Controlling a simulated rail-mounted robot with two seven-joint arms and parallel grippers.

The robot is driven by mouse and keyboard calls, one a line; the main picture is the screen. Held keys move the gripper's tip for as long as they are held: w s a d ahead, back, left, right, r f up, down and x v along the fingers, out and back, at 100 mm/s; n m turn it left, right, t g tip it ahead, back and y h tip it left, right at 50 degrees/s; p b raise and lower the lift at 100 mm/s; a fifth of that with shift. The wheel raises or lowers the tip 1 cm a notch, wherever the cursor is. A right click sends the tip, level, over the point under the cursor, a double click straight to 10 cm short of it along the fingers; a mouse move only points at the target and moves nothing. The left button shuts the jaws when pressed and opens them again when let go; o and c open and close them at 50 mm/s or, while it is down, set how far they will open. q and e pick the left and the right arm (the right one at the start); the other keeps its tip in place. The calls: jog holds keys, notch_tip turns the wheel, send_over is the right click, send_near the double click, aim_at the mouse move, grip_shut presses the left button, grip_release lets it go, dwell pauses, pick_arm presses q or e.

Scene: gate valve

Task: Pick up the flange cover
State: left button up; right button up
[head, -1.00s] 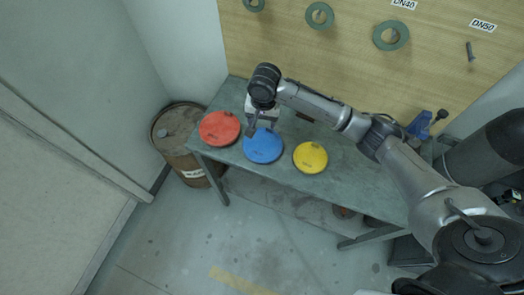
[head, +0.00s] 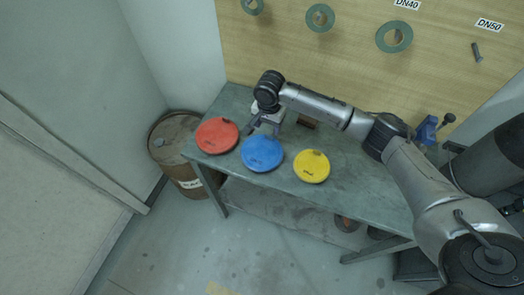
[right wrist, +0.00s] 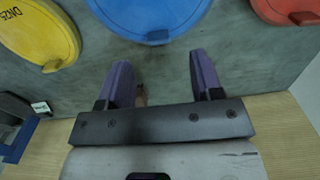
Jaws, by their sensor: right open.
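Three round flange covers lie on the green workbench (head: 330,193): a red one (head: 216,134) at left, a blue one (head: 262,153) in the middle and a yellow one (head: 311,166) at right. In the right wrist view the blue cover (right wrist: 150,12) is straight ahead of the fingertips, with the yellow cover (right wrist: 40,32) at left and the red cover (right wrist: 285,10) at right. My right gripper (right wrist: 160,75) is open and empty, just behind the blue cover with a gap to it. It also shows in the head view (head: 262,127). My left gripper is in neither view.
A rusty barrel (head: 177,150) stands left of the bench. A wooden board (head: 340,60) with green rings (head: 394,36) rises behind it. A blue vise-like tool (head: 428,130) sits at the bench's right end. A small brown block (head: 308,122) lies near the board.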

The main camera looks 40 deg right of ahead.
aim_at(269, 135)
jog(key=shift+s+d+f+b, duration=0.1)
jog(key=shift+f+b, duration=0.1)
jog(key=shift+f, duration=1.15)
jog(key=shift+d+f+b, duration=0.1)
jog(key=shift+f+b, duration=0.05)
jog(key=shift+f, duration=1.15)
jog(key=c, duration=1)
jog(key=shift+r, duration=0.1)
